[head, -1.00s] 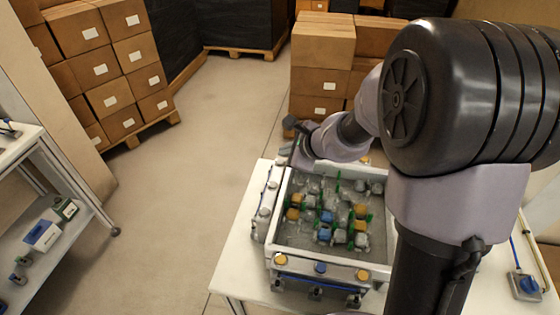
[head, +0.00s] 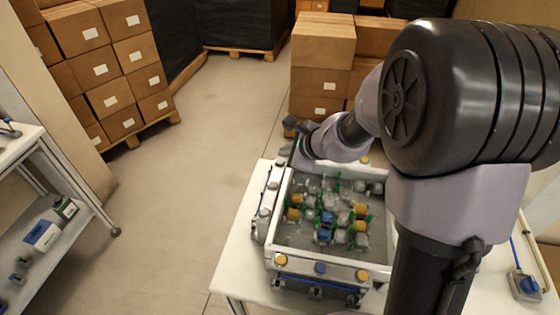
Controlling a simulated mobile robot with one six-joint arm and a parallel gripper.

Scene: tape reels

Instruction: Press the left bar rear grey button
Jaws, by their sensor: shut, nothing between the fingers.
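A white-walled box (head: 268,238) stands on the white table. A bar runs along its left side and carries grey buttons, with a front one (head: 265,212), a middle one (head: 272,185) and a rear one (head: 280,162). My gripper (head: 293,162) is shut and empty, pointing down at the rear end of the left bar. It is right beside the rear grey button in the picture. I cannot tell whether its tips touch the button.
Inside the box lie grey, orange, blue and green reel pieces (head: 327,217). The front bar has a blue button (head: 320,268) between two orange ones (head: 280,259). A blue-topped switch box (head: 528,285) sits at right. Cartons (head: 322,65) stand behind.

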